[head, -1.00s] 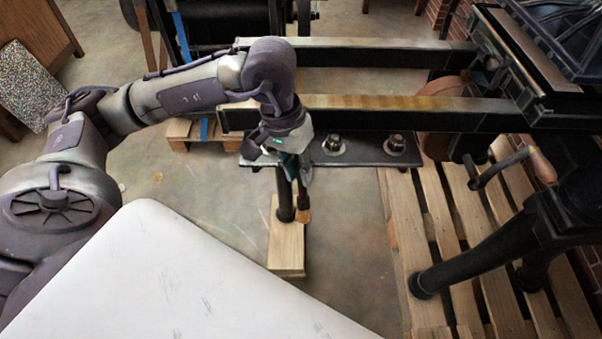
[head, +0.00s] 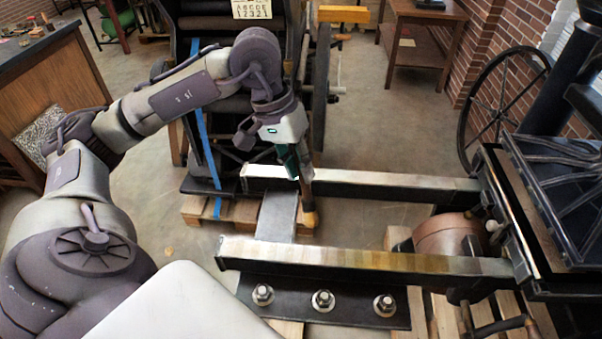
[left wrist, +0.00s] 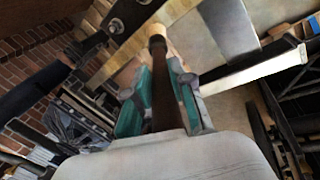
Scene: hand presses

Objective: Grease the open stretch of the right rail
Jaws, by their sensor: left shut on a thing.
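My left gripper (head: 297,165) is shut on a brush with a dark brown handle and a tan tip (head: 308,218). The brush points down, its tip showing between the two rails in the head view. In the left wrist view the brush handle (left wrist: 165,90) runs between the green-lined fingers (left wrist: 160,95). The near rail (head: 350,255) has a yellowish-brown film along much of its top and a paler left end. The far rail (head: 400,182) looks pale grey. I cannot tell the exact tip height. My right gripper is out of view.
The press bed (head: 530,200) closes off the rails at right. A dark bolted plate (head: 345,308) lies in front of the near rail. A spoked wheel (head: 500,110) stands at the back right. A white surface (head: 180,310) is at front left.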

